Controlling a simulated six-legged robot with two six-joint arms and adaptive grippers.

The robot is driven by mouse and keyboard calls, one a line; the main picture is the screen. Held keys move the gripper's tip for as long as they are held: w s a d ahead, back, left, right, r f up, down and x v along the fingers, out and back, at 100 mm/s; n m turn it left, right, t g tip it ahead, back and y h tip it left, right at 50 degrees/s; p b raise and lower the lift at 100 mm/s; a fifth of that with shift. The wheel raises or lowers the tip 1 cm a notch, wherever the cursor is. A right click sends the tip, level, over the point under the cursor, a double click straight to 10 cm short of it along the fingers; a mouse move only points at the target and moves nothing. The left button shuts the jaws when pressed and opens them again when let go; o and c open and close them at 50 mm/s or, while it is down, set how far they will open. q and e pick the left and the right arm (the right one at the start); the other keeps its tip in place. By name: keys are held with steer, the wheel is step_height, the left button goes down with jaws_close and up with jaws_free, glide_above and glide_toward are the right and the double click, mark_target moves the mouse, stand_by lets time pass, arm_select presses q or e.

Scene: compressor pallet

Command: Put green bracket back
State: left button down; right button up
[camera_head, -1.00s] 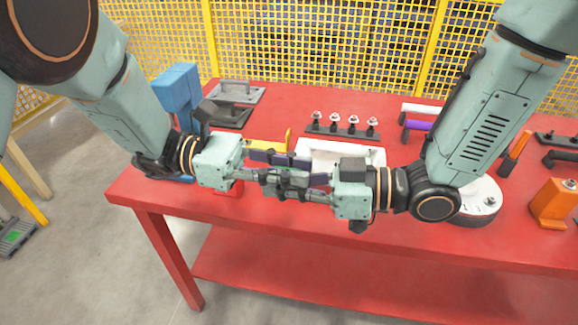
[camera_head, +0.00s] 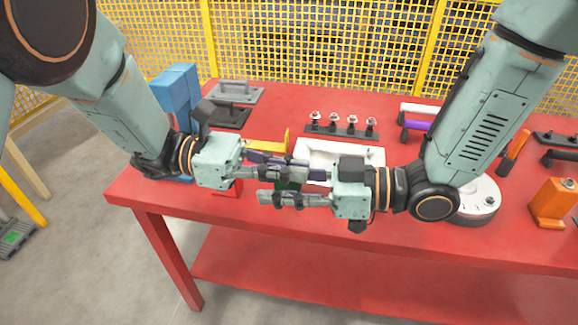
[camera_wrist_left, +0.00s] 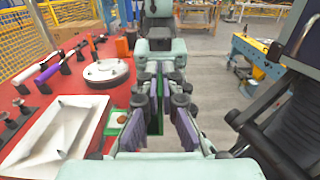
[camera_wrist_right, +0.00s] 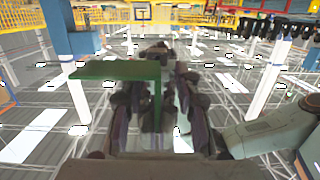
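The green bracket (camera_head: 290,184) is held in the air between my two grippers, in front of the white tray, mostly hidden by fingers in the head view. In the right wrist view the bracket (camera_wrist_right: 115,70) shows a flat plate and an upright plate. My left gripper (camera_head: 308,167) appears shut on the bracket; its fingers (camera_wrist_left: 160,115) flank the upright plate in the left wrist view, contact partly hidden. My right gripper (camera_head: 262,187) comes from the opposite side, fingers overlapping the left ones. It is open, its fingers spread around the bracket with space beside the plate.
The red table (camera_head: 420,255) holds a white tray (camera_head: 345,152), a row of bolts on a dark strip (camera_head: 342,130), a yellow part (camera_head: 268,146), a blue block (camera_head: 177,90), grey plates with handles (camera_head: 237,92), a round white part (camera_head: 478,203) and an orange block (camera_head: 553,205).

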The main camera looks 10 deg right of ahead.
steer(key=shift+d, duration=0.1)
steer(key=v, duration=0.7)
stand_by(0.7)
steer(key=shift+s+d, duration=0.1)
